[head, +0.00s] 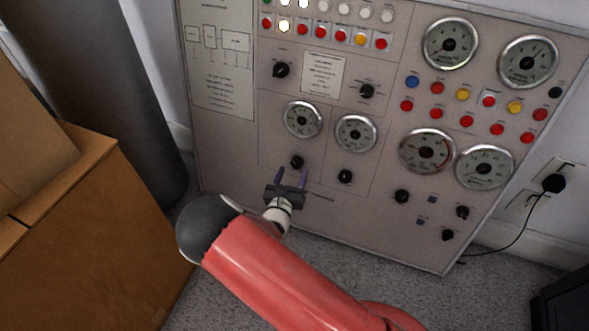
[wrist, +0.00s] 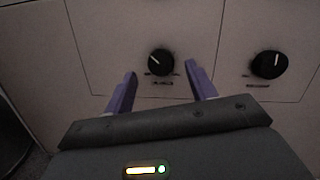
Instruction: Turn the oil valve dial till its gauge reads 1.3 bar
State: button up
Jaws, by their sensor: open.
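My gripper (head: 293,174) is open and empty at the lower left of the control panel. Its two purple fingers point at a black dial (head: 297,162) below a round gauge (head: 302,119). In the wrist view this dial (wrist: 160,62) shows between and beyond the fingertips, its white mark pointing to the upper left. I see no contact. A second black dial (head: 345,177) sits to the right under another gauge (head: 356,133); in the wrist view its mark points nearly straight up. The labels and gauge readings are too small to read, so I cannot tell which dial is the oil valve.
The grey panel (head: 380,222) also bears larger gauges (head: 427,150), coloured buttons (head: 466,121) and other black knobs (head: 401,196). A brown box (head: 90,230) and a dark cylinder (head: 120,90) stand at left. A black cable (head: 518,240) hangs from the wall socket at right.

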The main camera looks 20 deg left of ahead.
aim_at(297, 163)
jog(key=shift+w, duration=1.4)
jog(key=c, duration=1)
jog(key=m, duration=0.2)
jog(key=m+h+b, duration=0.1)
jog(key=shift+a+f+m, duration=0.1)
jog(key=shift+f+m, duration=0.1)
jog(key=shift+m, duration=0.2)
jog(key=m+b, duration=0.1)
jog(key=m, duration=0.1)
jog(key=shift+r+m+h, duration=0.1)
jog(key=shift+m+h, duration=0.2)
jog(key=shift+h, duration=0.1)
jog(key=o, duration=1)
